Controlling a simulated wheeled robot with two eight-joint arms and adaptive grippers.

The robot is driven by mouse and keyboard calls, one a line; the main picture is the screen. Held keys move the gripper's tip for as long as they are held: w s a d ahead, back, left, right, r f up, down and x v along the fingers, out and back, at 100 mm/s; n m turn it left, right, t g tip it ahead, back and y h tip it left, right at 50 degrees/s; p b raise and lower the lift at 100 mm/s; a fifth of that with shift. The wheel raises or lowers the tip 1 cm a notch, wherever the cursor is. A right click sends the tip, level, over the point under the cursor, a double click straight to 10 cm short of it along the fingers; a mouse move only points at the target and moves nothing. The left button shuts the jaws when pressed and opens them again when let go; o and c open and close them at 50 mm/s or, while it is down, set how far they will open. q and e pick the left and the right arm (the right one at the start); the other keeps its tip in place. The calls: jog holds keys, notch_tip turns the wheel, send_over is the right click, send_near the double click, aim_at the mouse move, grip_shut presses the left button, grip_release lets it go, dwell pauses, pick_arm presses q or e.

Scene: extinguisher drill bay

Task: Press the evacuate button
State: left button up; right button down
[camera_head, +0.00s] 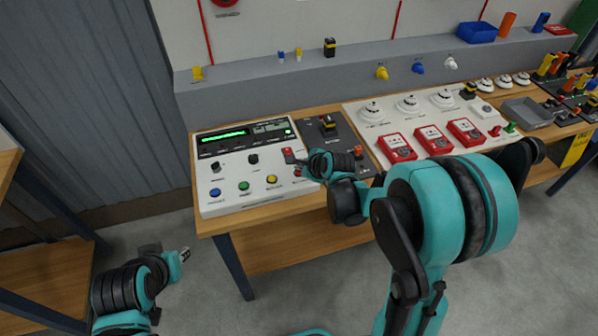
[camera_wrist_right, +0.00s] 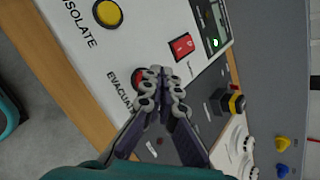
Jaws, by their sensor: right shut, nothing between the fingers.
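The white control panel (camera_head: 225,165) stands at the left end of the bench. The red evacuate button (camera_wrist_right: 137,76) shows in the right wrist view beside the printed word EVACUATE, partly hidden by my fingers. My right gripper (camera_wrist_right: 160,78) is shut and empty, with its fingertips over or right beside this button. I cannot tell whether they touch it. In the head view my right gripper (camera_head: 302,164) is at the panel's right edge and largely covers the button. My left gripper (camera_head: 184,254) is low at the left, away from the bench; its fingers are too small to judge.
Blue (camera_head: 215,192), green (camera_head: 243,186) and yellow (camera_head: 271,180) buttons line the panel's front. A red rocker switch (camera_wrist_right: 181,46) lies close to my right fingers. Red call points (camera_head: 396,147) and white detectors (camera_head: 407,104) stand on a board to the right.

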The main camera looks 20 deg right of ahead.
jog(key=shift+f+b, duration=0.45)
